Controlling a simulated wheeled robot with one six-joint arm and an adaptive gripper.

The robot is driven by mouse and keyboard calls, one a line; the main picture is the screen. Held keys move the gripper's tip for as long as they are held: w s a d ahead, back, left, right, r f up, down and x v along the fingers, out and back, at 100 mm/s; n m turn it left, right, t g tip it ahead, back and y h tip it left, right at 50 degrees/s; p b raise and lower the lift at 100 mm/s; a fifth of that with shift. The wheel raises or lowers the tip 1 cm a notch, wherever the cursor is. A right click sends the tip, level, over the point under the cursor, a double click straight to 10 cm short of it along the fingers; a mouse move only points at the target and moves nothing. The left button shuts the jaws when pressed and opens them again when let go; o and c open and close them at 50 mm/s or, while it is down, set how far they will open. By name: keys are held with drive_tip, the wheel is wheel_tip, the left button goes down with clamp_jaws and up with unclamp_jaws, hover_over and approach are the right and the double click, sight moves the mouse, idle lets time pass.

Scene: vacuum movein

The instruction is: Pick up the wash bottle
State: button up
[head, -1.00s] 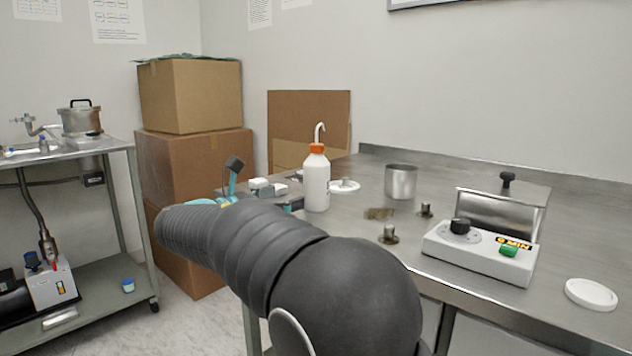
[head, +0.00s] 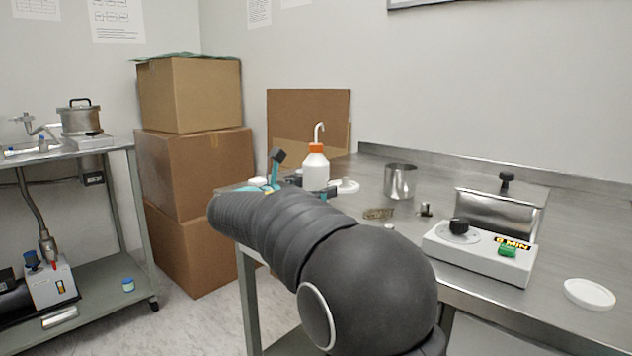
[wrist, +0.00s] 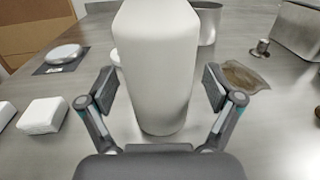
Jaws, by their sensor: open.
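The wash bottle (head: 315,171) is white with an orange cap and a bent white spout, and stands upright on the steel table. In the wrist view the white bottle body (wrist: 157,62) fills the middle, its top cut off by the frame. My gripper (wrist: 160,92) is open, with one finger on each side of the bottle's lower body. In the head view my arm hides the lower bottle and most of my gripper (head: 302,186).
On the table are a steel cup (head: 400,182), a brown stain-like patch (head: 378,214), a small metal weight (head: 425,209), a control box (head: 478,252) and a white lid (head: 589,294). White blocks (wrist: 42,113) lie left of my gripper. Cardboard boxes (head: 190,95) stand behind.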

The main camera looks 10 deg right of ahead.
drive_tip(key=c, duration=0.9)
drive_tip(key=shift+o, duration=0.2)
